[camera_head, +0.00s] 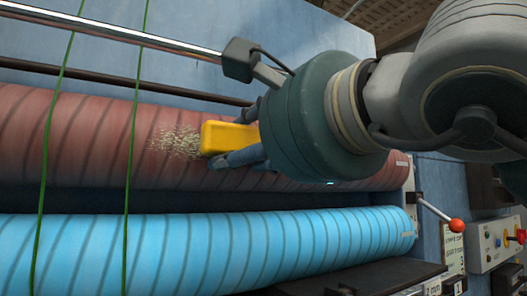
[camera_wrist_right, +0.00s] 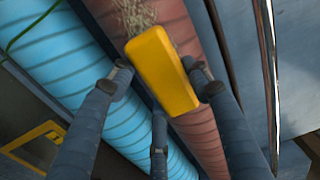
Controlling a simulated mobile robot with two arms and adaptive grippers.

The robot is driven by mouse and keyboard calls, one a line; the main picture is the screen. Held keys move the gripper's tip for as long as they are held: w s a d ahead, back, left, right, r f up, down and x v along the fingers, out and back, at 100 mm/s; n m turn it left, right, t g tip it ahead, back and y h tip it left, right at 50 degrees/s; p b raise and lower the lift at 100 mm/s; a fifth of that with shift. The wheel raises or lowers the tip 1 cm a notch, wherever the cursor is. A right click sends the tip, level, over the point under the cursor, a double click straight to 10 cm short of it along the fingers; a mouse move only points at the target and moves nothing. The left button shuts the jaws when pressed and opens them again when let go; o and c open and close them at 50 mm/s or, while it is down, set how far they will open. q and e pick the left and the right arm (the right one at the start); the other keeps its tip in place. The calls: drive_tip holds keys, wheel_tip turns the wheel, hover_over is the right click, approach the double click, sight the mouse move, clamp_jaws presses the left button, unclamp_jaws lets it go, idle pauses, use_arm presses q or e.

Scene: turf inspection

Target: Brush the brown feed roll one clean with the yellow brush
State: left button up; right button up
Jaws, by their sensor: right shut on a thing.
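The brown feed roll (camera_head: 70,135) runs across the upper part of the head view, with dark spiral lines. A patch of pale, fibrous lint (camera_head: 175,142) lies on it, just left of the yellow brush (camera_head: 226,138). My right gripper (camera_head: 240,132) is shut on the brush and holds it over the brown roll; I cannot tell whether the brush touches it. In the right wrist view the yellow block (camera_wrist_right: 163,70) sits between my fingers, with the lint (camera_wrist_right: 135,14) beyond its far end. Its bristles are hidden. My left gripper is not in view.
A light-blue roll (camera_head: 200,248) lies below and parallel to the brown one. Two green strands (camera_head: 131,130) cross both rolls at left. A metal rod (camera_head: 120,32) runs above. A red-knobbed lever (camera_head: 456,225) and control box (camera_head: 492,243) are at right.

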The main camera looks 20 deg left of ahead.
sight(216, 144)
drive_tip(key=shift+s+a, duration=0.35)
drive_tip(key=shift+s, duration=0.05)
drive_tip(key=shift+s+a+b, duration=0.35)
drive_tip(key=shift+s, duration=0.1)
drive_tip(key=shift+s+a, duration=0.65)
drive_tip(key=shift+s, duration=0.2)
drive_tip(key=shift+s+a+b, duration=0.5)
drive_tip(key=shift+s, duration=0.05)
drive_tip(key=shift+s+a+b, duration=0.2)
drive_tip(key=shift+s+a, duration=0.45)
drive_tip(key=shift+s, duration=0.2)
drive_tip(key=shift+s+a+b, duration=0.2)
drive_tip(key=shift+s+a, duration=0.45)
drive_tip(key=shift+s, duration=0.2)
drive_tip(key=shift+s+a, duration=0.15)
drive_tip(key=shift+s, duration=0.1)
drive_tip(key=shift+w+d+b, duration=0.2)
drive_tip(key=shift+w+d, duration=0.65)
drive_tip(key=shift+w, duration=0.3)
drive_tip(key=shift+w+d+b, duration=0.15)
drive_tip(key=shift+w+d, duration=0.75)
drive_tip(key=shift+w, duration=0.2)
drive_tip(key=shift+w+d+b, duration=0.2)
drive_tip(key=shift+w+d, duration=0.65)
drive_tip(key=shift+w, duration=0.3)
drive_tip(key=w+d, duration=0.5)
drive_tip(key=w, duration=0.1)
drive_tip(key=shift+w+p, duration=0.15)
drive_tip(key=shift+p, duration=0.2)
